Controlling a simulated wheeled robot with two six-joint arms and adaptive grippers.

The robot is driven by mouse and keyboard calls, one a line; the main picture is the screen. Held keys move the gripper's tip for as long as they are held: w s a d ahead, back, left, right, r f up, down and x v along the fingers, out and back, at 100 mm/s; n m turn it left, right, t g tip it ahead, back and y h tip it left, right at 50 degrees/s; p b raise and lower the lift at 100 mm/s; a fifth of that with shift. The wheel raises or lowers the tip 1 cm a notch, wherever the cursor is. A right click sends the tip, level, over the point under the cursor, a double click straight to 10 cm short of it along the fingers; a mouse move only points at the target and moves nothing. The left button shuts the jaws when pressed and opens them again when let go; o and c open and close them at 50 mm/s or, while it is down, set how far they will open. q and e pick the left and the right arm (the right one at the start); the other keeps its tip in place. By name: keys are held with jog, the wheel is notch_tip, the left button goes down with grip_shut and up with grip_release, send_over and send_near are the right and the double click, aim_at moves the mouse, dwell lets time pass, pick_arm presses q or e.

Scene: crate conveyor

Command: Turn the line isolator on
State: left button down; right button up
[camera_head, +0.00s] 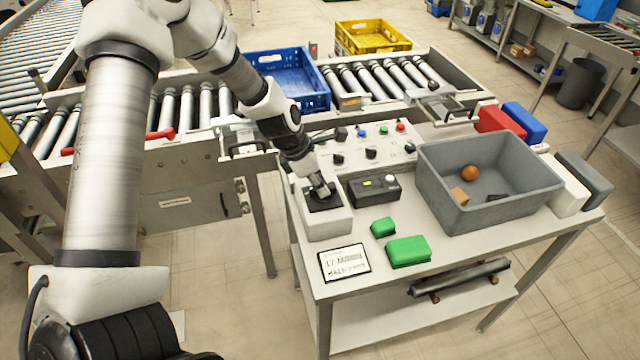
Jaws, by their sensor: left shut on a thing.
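The line isolator looks to be the pale box (328,227) with a black top plate at the left end of the white table. My left gripper (321,192) reaches down onto that black plate from above and is shut on the isolator's knob. The knob is hidden by the fingers, so I cannot tell which way it is turned. My right gripper is not in view.
Behind is a control panel (365,145) with knobs and buttons. Green blocks (407,251), a sign (344,262) and a grey bin (505,207) share the table. A conveyor holds a blue crate (318,103).

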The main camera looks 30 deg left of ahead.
pick_arm(q)
jog(key=m+g, duration=0.1)
jog(key=m, duration=0.2)
jog(key=shift+h, duration=0.3)
jog(key=m+g, duration=0.1)
jog(key=m, duration=0.2)
jog(key=m+g+p, duration=0.1)
jog(key=m, duration=0.2)
jog(key=shift+w+h, duration=0.1)
jog(key=shift+h, duration=0.3)
jog(key=m+g+p, duration=0.1)
jog(key=m, duration=0.3)
jog(key=shift+f+g, duration=0.15)
jog(key=shift+g, duration=0.25)
jog(key=shift+w+m+g+y, duration=0.1)
jog(key=shift+m+g+y, duration=0.5)
jog(key=shift+m, duration=1.3)
jog(key=c, duration=1.1)
grip_release()
jog(key=shift+o, duration=0.2)
jog(key=shift+w, duration=0.1)
